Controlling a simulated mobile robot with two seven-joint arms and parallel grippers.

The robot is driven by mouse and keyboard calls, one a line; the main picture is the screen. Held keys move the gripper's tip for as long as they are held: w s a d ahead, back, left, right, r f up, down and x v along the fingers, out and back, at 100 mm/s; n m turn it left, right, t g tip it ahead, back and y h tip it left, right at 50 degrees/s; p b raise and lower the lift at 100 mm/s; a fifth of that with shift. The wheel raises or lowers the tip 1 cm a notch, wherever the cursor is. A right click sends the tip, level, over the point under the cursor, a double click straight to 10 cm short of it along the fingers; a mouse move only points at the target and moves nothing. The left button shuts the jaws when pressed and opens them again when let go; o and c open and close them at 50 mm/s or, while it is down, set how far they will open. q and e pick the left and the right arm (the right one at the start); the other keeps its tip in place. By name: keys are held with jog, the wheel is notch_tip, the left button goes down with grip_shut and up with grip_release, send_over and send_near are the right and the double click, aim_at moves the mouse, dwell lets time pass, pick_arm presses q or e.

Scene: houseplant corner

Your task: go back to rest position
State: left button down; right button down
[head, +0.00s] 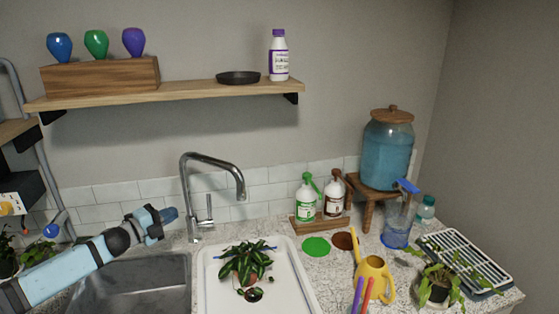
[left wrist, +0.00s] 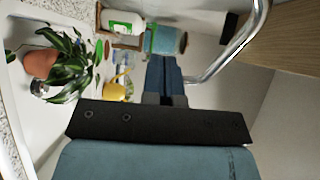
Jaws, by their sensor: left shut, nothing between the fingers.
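My left gripper (head: 168,215) is raised above the back of the sink, left of the faucet, in the head view. Its blue fingers are shut with nothing between them. The closed fingers also show in the left wrist view (left wrist: 165,75), pointing away from the camera. My left arm comes in from the lower left. My right gripper is not in view.
The faucet (head: 212,165) stands close right of my left gripper. A potted plant (head: 245,262) stands on a white tray (head: 298,287). Two bottles, a yellow watering can (head: 375,278) and a dispenser (head: 387,150) are right. A wooden shelf (head: 190,90) hangs above.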

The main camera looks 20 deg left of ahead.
pick_arm(q)
jog(key=s+d+f+n+g+y, duration=0.2)
jog(key=s+d+f+n+y, duration=0.1)
jog(key=s+d+f+n, duration=0.4)
jog(key=s+d+f+n+g+y, duration=0.1)
jog(key=s+d+f+n+y, duration=0.3)
jog(key=d, duration=0.6)
jog(key=s+d+f+n+g, duration=0.1)
jog(key=s, duration=0.3)
jog(key=s+d+f+n+g, duration=0.1)
jog(key=s+d+n+g, duration=0.1)
jog(key=s, duration=0.3)
jog(key=s+d+f+n+g, duration=0.1)
jog(key=s+d+n, duration=0.1)
jog(key=s, duration=0.2)
jog(key=shift+s, duration=0.4)
jog(key=s+d+r+n+g, duration=0.25)
jog(key=s+n+g, duration=0.3)
jog(key=s, duration=0.95)
jog(key=w+d+f+m+t+h+p, duration=0.1)
jog(key=w+d+f+t+h+p, duration=0.1)
jog(key=w+d+f+t+p, duration=0.4)
jog(key=shift+d+f+m+t+h, duration=0.4)
jog(key=shift+f+t, duration=0.15)
jog(key=shift+f, duration=0.6)
